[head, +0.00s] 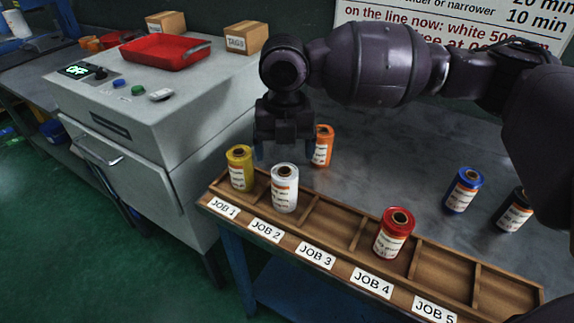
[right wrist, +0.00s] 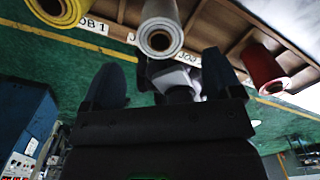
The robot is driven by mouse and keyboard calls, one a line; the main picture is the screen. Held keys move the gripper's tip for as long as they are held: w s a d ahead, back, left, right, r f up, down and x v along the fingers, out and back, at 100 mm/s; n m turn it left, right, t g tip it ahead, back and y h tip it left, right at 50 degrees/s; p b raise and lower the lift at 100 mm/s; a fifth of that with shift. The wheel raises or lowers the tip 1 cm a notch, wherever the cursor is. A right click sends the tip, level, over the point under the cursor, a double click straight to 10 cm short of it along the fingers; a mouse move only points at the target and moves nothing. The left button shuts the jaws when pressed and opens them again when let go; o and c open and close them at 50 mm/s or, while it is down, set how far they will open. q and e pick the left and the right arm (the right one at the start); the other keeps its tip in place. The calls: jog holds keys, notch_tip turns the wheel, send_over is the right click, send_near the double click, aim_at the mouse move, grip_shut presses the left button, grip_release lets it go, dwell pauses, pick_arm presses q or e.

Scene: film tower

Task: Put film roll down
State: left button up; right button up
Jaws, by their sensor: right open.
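My right gripper (head: 285,150) is open, pointing down behind the white film roll (head: 284,190). No roll is between its fingers. The white roll stands upright in the JOB 2 compartment of the wooden rack (head: 330,221). In the right wrist view the white roll (right wrist: 160,35) shows beyond the open fingers (right wrist: 165,82). A yellow roll (head: 240,170) stands in the JOB 1 compartment, and a red roll (head: 393,236) in the JOB 4 compartment. An orange roll (head: 322,147) stands on the table behind the rack, beside the gripper. My left gripper is out of view.
A blue roll (head: 463,191) and a black roll (head: 513,213) stand on the grey table (head: 400,150) at the right. A grey machine (head: 150,100) with a red tray (head: 165,52) stands at the left. The JOB 3 and JOB 5 compartments look empty.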

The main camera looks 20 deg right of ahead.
jog(key=shift+r, duration=1.45)
jog(key=shift+s, duration=0.1)
